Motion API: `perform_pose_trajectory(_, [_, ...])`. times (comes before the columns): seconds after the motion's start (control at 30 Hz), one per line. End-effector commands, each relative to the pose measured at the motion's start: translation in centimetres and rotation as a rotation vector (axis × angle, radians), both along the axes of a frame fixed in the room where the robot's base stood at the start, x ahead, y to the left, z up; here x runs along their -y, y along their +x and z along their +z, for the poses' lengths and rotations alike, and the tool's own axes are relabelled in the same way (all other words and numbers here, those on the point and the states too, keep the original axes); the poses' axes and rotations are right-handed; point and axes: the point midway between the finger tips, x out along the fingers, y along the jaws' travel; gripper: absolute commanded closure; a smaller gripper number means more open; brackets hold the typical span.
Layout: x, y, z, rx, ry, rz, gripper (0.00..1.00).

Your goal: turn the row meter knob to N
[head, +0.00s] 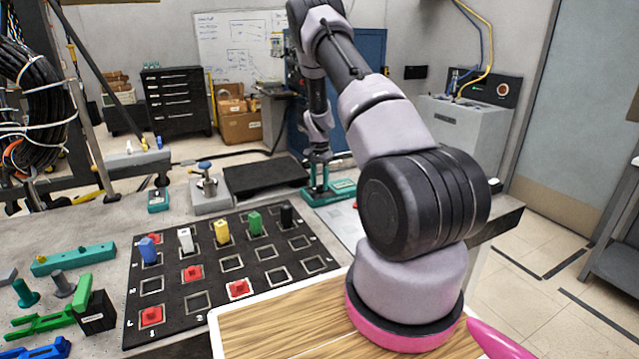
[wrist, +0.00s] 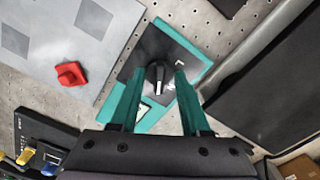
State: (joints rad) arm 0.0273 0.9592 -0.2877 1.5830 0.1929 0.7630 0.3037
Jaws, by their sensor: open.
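The row meter is a black dial plate on a teal base (wrist: 203,47), seen in the wrist view. Its black knob (wrist: 157,77) stands in the middle with a white pointer line running roughly up and down in that view. Small white letters sit on the plate to the knob's right, but I cannot read them surely. My gripper (wrist: 159,72) is open, with its teal fingers on either side of the knob; I cannot tell whether they touch it. In the head view the teal base (head: 340,188) is beyond the board, with my gripper (head: 318,185) pointing down over it.
A black grid board (head: 205,310) with coloured pegs and red blocks lies in front. A black mat (head: 265,178) lies left of the meter. In the wrist view a red knob (wrist: 70,74) stands on a grey plate (wrist: 45,30). Green and teal parts crowd the left.

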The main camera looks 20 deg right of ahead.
Motion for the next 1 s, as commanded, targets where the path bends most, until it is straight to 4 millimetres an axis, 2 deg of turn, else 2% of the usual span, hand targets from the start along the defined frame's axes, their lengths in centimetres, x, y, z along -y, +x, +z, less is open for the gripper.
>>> perform_pose_trajectory(0.23, [0.0, 0.0, -0.08, 0.0, 0.0, 0.0, 0.54])
perform_pose_trajectory(0.3, [0.01, -0.01, -0.07, 0.0, 0.0, 0.0, 0.8])
perform_pose_trajectory(0.37, [0.01, -0.01, -0.07, 0.0, 0.0, 0.0, 1.0])
perform_pose_trajectory(0.73, [0.05, -0.03, -0.05, 0.0, 0.0, 0.029, 1.0])
perform_pose_trajectory(1.0, [0.11, -0.07, -0.04, 0.001, 0.0, 0.179, 1.0])
